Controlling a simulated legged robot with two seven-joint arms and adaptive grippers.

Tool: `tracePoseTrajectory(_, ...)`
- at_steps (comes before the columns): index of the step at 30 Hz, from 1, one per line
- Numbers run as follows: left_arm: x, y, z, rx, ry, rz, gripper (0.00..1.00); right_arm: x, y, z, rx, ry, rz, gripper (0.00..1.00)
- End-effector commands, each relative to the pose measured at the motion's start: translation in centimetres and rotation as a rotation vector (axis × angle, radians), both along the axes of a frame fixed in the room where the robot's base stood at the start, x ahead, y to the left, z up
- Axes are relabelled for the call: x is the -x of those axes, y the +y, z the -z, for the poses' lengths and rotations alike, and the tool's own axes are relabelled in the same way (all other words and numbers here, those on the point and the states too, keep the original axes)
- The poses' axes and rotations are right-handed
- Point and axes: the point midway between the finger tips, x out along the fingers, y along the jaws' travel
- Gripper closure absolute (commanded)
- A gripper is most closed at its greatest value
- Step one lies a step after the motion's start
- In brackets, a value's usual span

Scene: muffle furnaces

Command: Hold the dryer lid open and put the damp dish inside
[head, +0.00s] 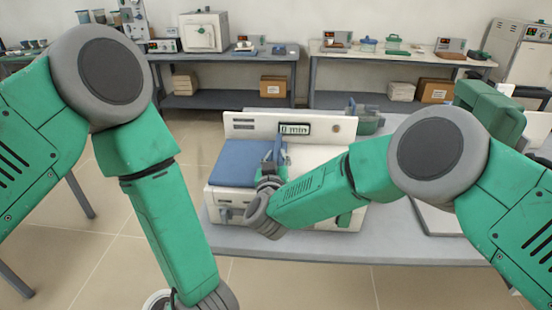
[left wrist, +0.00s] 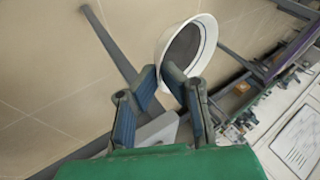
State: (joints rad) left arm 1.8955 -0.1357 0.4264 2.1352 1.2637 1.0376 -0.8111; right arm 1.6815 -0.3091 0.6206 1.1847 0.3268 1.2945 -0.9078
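The dryer (head: 330,127) is a white bench unit with a display reading "0 min" on its back panel. Its blue lid (head: 232,164) covers the left part of the top; I cannot tell whether it is raised. My right gripper (head: 274,160) is at the lid's right edge, partly hidden by its own wrist; its finger gap is unclear. My left gripper (left wrist: 163,80) is shut on the rim of a round white dish (left wrist: 209,40) with dark grey contents. In the head view my left arm reaches down to the bottom edge, and the left fingers are out of frame.
The dryer stands on a grey table (head: 300,244), whose front edge is clear. My left gripper and dish are over open tiled floor, left of the table. Back benches (head: 225,56) hold a small furnace (head: 204,32) and other items. A green-topped unit (head: 490,106) stands at right.

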Motion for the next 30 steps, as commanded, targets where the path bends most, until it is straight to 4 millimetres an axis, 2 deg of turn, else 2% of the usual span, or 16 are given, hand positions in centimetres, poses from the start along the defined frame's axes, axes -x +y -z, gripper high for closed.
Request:
tracePoseTrajectory(5,0.0,0.0,-0.3,0.000,0.000,0.000,1.00,0.1,-0.4,0.0,0.001,0.002,-0.003,1.00)
tracePoseTrajectory(30,0.0,-0.1,-3.1,-0.001,0.000,0.000,1.00,0.1,-7.4,0.1,0.001,0.004,0.002,1.00)
